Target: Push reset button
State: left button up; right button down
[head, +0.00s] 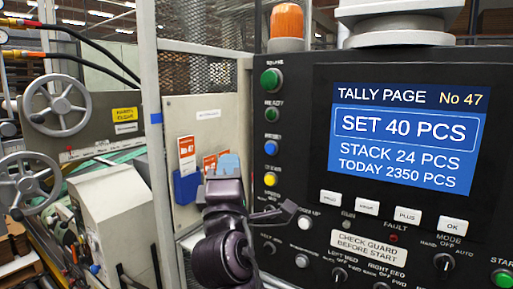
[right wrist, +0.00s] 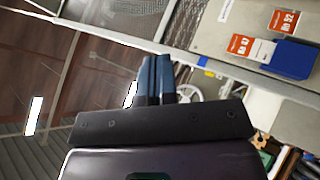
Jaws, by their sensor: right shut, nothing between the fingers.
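The dark control panel (head: 300,160) fills the right of the head view. Its left column holds a green button (head: 271,80), a dark green button (head: 271,113), a blue button (head: 271,148) and a yellow button (head: 270,179). Their labels are too small to read surely, so I cannot tell which is reset. My right gripper (head: 228,165) is left of this column, in front of a grey cabinet, its blue fingers together and empty. The fingers also show shut in the right wrist view (right wrist: 154,78). My left gripper is not in view.
A screen (head: 405,137) reads "SET 40 PCS", with white keys (head: 367,207) below. Knobs and switches line the lower panel. A blue card holder (head: 186,187) with orange cards hangs on the cabinet. A mesh guard (head: 200,75) stands behind. Handwheels (head: 57,105) are at the left.

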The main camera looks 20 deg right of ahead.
aim_at(270, 148)
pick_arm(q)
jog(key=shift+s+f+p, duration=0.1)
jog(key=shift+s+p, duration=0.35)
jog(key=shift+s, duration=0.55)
pick_arm(e)
jog(key=w+d, duration=0.1)
jog(key=d, duration=0.1)
jog(key=w+d, duration=0.4)
jog(key=d, duration=0.1)
jog(key=shift+d, duration=0.1)
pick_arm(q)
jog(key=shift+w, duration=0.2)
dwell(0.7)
pick_arm(e)
jog(key=shift+d, duration=0.1)
dwell(0.9)
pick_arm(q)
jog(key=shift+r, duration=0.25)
pick_arm(e)
jog(key=shift+w+d, duration=0.2)
